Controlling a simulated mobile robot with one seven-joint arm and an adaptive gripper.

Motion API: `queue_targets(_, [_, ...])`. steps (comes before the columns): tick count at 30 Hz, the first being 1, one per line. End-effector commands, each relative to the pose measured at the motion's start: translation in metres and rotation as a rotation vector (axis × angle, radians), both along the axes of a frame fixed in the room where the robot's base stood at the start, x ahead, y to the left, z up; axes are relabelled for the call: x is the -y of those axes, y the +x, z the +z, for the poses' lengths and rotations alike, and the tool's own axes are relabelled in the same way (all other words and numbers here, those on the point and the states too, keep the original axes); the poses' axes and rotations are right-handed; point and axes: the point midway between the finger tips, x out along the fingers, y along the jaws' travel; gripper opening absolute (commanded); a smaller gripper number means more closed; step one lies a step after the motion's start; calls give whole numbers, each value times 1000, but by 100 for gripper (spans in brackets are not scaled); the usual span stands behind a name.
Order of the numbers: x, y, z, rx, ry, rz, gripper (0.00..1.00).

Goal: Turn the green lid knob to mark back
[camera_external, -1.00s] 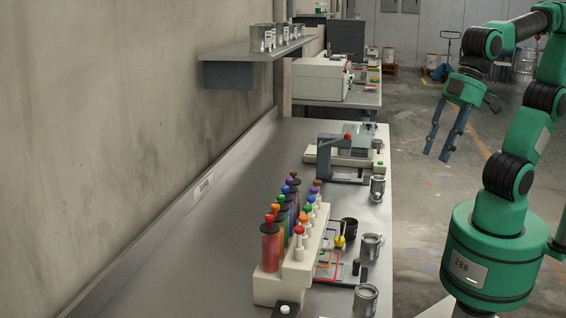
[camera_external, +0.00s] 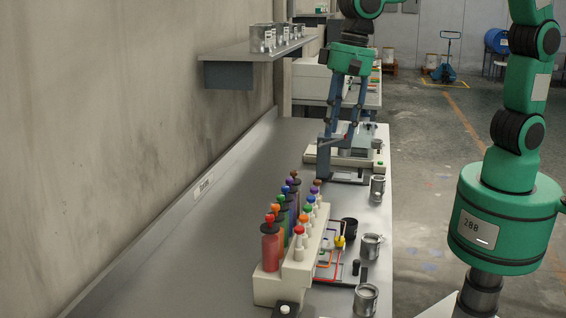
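My gripper (camera_external: 339,135) is open and points down, with its two blue-grey fingers apart. It appears over or in front of the bench machine (camera_external: 352,157) with the grey upright arm; the exact height is hard to judge. A small green button-like spot (camera_external: 380,163) sits at that machine's right end. I cannot tell which green part is the lid knob, and no mark is readable. The fingers partly hide the machine's top.
The rack (camera_external: 283,288) of colour-capped bottles stands at the front of the steel bench (camera_external: 215,245). Metal cups (camera_external: 371,246) stand along the bench's right edge. A wall shelf (camera_external: 245,56) with cans hangs at left. The bench's left side is clear.

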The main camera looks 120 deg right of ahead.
Motion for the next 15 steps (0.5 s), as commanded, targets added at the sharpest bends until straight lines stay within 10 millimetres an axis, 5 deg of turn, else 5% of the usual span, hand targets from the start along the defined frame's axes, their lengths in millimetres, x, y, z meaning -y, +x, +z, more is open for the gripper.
queue_targets(15, [89, 79, -40, -110, 76, -534, 36])
